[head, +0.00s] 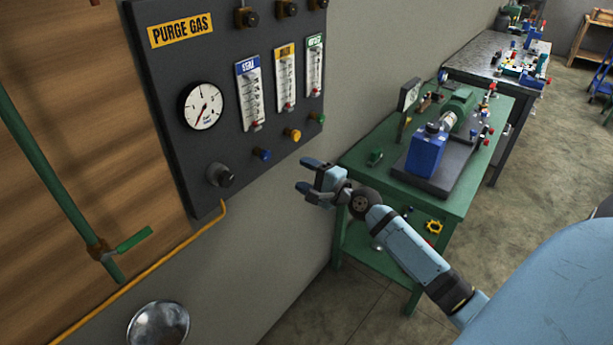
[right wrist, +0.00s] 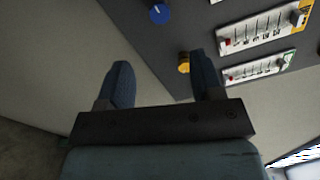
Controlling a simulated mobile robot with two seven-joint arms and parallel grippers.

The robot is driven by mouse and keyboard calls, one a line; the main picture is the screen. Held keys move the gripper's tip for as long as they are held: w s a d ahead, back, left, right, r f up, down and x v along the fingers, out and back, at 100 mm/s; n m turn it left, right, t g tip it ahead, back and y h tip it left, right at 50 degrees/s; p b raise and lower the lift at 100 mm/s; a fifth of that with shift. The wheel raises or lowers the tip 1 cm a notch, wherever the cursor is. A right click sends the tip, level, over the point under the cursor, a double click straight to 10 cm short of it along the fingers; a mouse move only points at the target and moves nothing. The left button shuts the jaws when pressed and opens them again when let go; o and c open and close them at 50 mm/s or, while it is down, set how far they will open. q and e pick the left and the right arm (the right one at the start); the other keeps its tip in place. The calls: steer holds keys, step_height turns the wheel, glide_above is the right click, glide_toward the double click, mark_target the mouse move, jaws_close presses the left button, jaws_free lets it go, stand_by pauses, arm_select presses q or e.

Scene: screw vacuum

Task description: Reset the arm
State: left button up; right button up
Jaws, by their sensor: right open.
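My right arm comes in from the lower right of the head view. Its gripper (head: 312,180) is open and empty, held in the air below the lower right part of the dark purge gas panel (head: 170,70) and to the left of the green table. In the right wrist view the two fingers of my right gripper (right wrist: 163,85) are spread apart with nothing between them. A yellow knob (right wrist: 184,63) shows close to the right finger, and a blue knob (right wrist: 159,14) lies above it; I cannot tell the distance. My left gripper is not in view.
A green table (head: 380,185) with a blue vacuum pump (head: 427,150) stands right of the gripper. A dark bench (head: 485,55) is behind it. A green pipe (head: 50,175) and yellow hose (head: 150,272) run along the left wall. A metal bowl (head: 158,325) is at bottom left.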

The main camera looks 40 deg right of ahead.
stand_by(0.4)
steer(key=s+a+f+n+g+h, duration=0.1)
steer(key=s+a+f+n+g, duration=0.5)
steer(key=s+a+f+n, duration=1.5)
steer(key=s+f, duration=0.2)
steer(key=s, duration=0.2)
steer(key=shift+a, duration=0.15)
steer(key=shift+s, duration=0.1)
steer(key=c, duration=0.3)
